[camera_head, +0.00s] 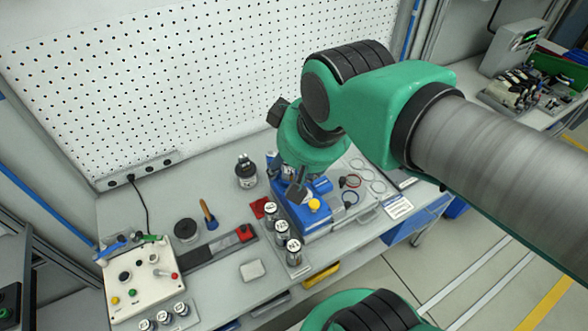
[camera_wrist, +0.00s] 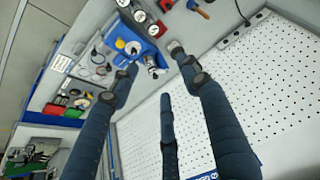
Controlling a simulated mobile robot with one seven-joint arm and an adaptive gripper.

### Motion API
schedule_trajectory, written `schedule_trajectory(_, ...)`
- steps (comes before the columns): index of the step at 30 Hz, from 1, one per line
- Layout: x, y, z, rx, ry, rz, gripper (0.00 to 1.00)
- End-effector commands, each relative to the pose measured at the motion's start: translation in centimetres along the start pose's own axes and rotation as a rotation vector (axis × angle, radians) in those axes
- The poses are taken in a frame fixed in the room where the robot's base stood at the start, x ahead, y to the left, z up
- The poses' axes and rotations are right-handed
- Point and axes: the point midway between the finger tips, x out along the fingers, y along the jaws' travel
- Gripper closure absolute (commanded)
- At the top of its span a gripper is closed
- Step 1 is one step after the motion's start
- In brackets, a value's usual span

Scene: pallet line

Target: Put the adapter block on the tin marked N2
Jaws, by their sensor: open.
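My gripper (camera_head: 296,188) hangs over the bench, above the left side of a blue unit with a yellow knob. In the wrist view, its dark blue fingers (camera_wrist: 157,72) are spread apart with nothing between them that I can see being held. Three labelled tins (camera_head: 281,226) stand in a row left of the blue unit; tins also show in the wrist view (camera_wrist: 140,16). Several more small tins (camera_head: 163,318) stand at the front left. I cannot read which is marked N2. A pale grey block (camera_head: 252,271) lies on the bench; I cannot tell whether it is the adapter block.
The blue unit (camera_head: 317,223) is beneath my gripper. A black jar (camera_head: 246,172) stands behind, near the pegboard (camera_head: 180,80). A control box (camera_head: 140,280) is at left, with a brush (camera_head: 208,213) and dark disc (camera_head: 186,230) nearby.

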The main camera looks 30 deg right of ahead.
Motion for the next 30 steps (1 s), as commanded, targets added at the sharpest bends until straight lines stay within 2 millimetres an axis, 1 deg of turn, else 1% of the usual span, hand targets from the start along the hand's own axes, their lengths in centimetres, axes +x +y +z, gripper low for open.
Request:
schedule_trajectory(1, -0.3, 0.0, 0.8, 0.0, 0.011, 0.0, 0.53)
schedule_trajectory(3, -0.4, 0.0, 1.5, 0.0, 0.019, 0.0, 0.53)
schedule_trajectory(6, -0.5, 0.0, 2.1, 0.0, 0.026, -0.001, 0.53)
schedule_trajectory(19, -0.4, 0.0, 2.4, 0.0, 0.027, -0.001, 0.53)
schedule_trajectory(23, 0.3, 0.0, 2.8, 0.0, 0.027, -0.001, 0.53)
schedule_trajectory(26, 1.4, 0.0, 3.3, 0.0, 0.027, -0.001, 0.53)
schedule_trajectory(30, 3.2, 0.0, 4.2, 0.0, 0.026, -0.001, 0.53)
